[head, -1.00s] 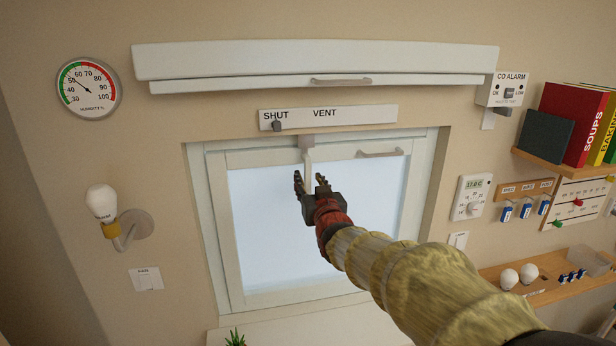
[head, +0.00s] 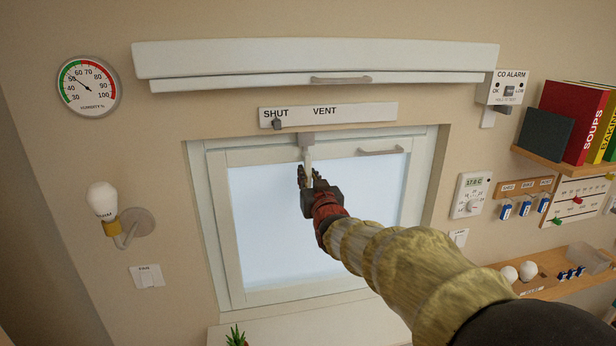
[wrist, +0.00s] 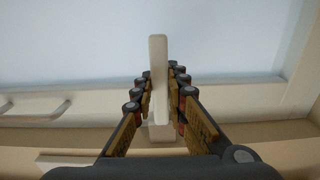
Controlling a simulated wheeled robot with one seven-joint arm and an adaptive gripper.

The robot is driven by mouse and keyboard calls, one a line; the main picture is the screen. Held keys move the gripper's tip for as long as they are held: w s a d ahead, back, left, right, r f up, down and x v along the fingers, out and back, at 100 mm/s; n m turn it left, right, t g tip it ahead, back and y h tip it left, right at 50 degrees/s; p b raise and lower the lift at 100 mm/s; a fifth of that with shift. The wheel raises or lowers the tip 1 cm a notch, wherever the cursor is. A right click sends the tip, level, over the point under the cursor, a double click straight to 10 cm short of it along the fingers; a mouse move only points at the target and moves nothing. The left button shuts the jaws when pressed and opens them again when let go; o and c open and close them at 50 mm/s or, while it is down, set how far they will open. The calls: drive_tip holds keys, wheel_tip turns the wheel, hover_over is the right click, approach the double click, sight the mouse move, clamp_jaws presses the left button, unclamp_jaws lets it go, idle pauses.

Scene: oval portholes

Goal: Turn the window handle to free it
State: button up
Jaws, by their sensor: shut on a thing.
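The window handle (head: 308,154) is a pale lever hanging straight down from a grey mount (head: 306,139) at the top of the window frame. My gripper (head: 309,176) is shut on the handle's lower part, in front of the glass. In the wrist view the handle (wrist: 158,90) stands upright between the two fingers of my gripper (wrist: 160,90), which lie along both its sides. The window (head: 270,235) sits closed in its recess as far as I can see. My arm hides part of its lower right.
A SHUT/VENT slider strip (head: 345,115) is above the window, its knob at SHUT. A grey pull bar (head: 381,151) is on the frame to the right. A wall lamp (head: 103,200) is at left; a shelf with books (head: 585,125) is at right.

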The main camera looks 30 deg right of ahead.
clamp_jaws()
